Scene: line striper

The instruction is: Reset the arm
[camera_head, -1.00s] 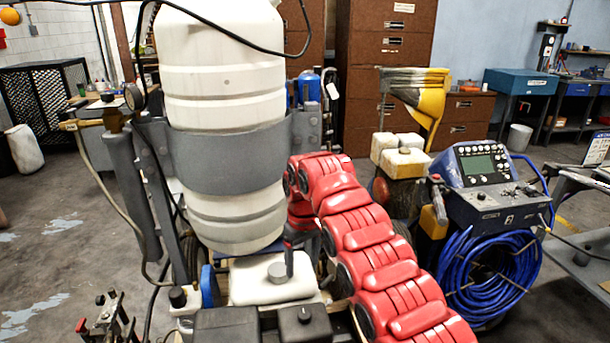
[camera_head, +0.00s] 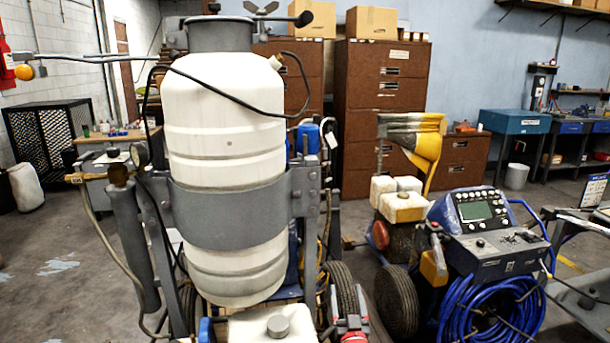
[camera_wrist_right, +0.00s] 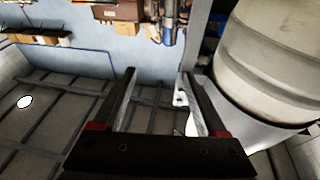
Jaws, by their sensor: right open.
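My right gripper (camera_wrist_right: 158,73) shows in the right wrist view with two dark fingers spread apart. It is open and nothing sits between the fingers. A white tank (camera_head: 225,130) with a grey band stands left of centre in the head view. A pale rounded tank (camera_wrist_right: 270,60) is at the right of the wrist view, beside the fingers. My left gripper is not in view.
The blue-hosed control unit (camera_head: 487,240) stands at the right. A yellow and grey funnel part (camera_head: 425,145) rises behind it. Brown cabinets (camera_head: 385,90) and a blue workbench (camera_head: 515,122) stand at the back. A black mesh cage (camera_head: 50,135) is at the left, with open floor in front.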

